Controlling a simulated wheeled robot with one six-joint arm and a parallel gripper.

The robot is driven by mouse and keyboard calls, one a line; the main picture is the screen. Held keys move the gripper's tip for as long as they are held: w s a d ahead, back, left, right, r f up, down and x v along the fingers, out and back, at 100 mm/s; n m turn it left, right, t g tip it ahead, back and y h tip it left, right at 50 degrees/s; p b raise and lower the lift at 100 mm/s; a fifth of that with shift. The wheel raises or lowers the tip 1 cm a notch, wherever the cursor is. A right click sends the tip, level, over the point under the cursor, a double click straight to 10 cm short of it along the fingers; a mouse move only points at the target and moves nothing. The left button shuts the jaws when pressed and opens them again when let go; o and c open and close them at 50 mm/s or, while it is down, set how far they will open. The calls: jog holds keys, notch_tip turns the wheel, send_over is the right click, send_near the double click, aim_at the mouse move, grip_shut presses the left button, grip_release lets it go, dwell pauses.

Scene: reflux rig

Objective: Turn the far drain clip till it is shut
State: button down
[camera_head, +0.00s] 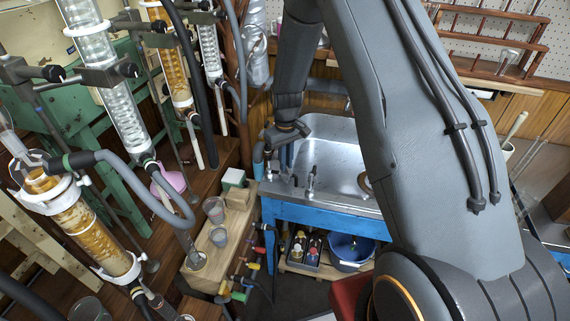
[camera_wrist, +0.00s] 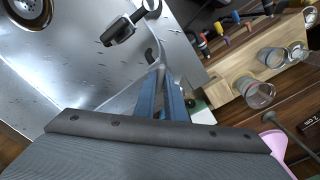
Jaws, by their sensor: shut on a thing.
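My gripper (camera_wrist: 160,92) shows in the wrist view with its two blue fingers close together at the sink's rim. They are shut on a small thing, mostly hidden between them. It appears to be the far drain clip, but its shape and turn cannot be made out. A thin grey tube or stem (camera_wrist: 163,52) runs out beyond the fingertips. In the head view my gripper (camera_head: 265,162) is at the left rim of the steel sink (camera_head: 335,150), partly hidden by my wrist.
A black-handled tap (camera_wrist: 122,30) stands close to my fingers. A wooden block with coloured valves (camera_wrist: 235,85) and glass beakers (camera_wrist: 260,94) lie beside the sink. Glass condensers (camera_head: 105,75) and hoses crowd the left. A blue bucket (camera_head: 350,250) sits under the sink.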

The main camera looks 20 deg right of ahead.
jog(key=m+b, duration=0.1)
jog(key=m, duration=0.4)
jog(key=shift+w+m, duration=0.1)
jog(key=shift+m, duration=0.2)
jog(key=shift+m+b, duration=0.45)
jog(key=shift+m, duration=1.55)
jog(key=shift+r, duration=0.1)
jog(key=c, duration=1.8)
grip_release()
jog(key=shift+r+b, duration=0.95)
jog(key=shift+r, duration=2.9)
